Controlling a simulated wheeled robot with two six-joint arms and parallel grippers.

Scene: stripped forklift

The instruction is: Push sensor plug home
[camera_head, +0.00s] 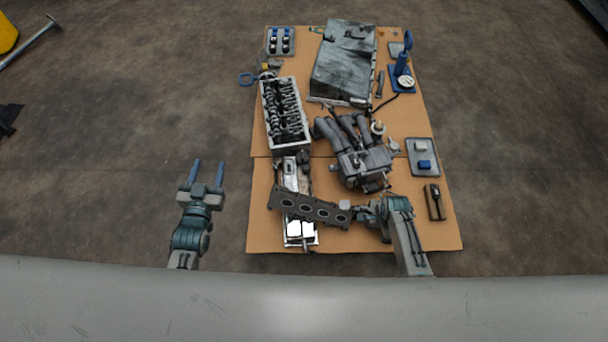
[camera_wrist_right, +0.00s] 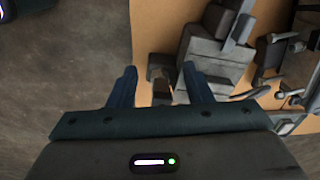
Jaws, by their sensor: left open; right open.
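I cannot pick out the sensor plug with certainty. A small pale grey block (camera_head: 345,204) sits at the tips of my right gripper (camera_head: 358,210), beside the right end of the flat gasket plate. In the right wrist view my right gripper (camera_wrist_right: 158,78) has its two blue fingers apart. A small dark block (camera_wrist_right: 160,66) shows between and beyond them; I cannot tell whether they touch it. The grey engine unit with curved pipes (camera_head: 360,160) lies just behind this gripper. My left gripper (camera_head: 207,173) is open and empty over the bare floor, left of the cardboard.
The gasket plate (camera_head: 296,206) lies across a shiny metal cover (camera_head: 300,237). A cylinder head (camera_head: 285,112), a big grey housing (camera_head: 340,65) and a blue gauge stand (camera_head: 403,75) lie farther back. A grey tray (camera_head: 424,172) and a dark tool (camera_head: 435,202) are at right.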

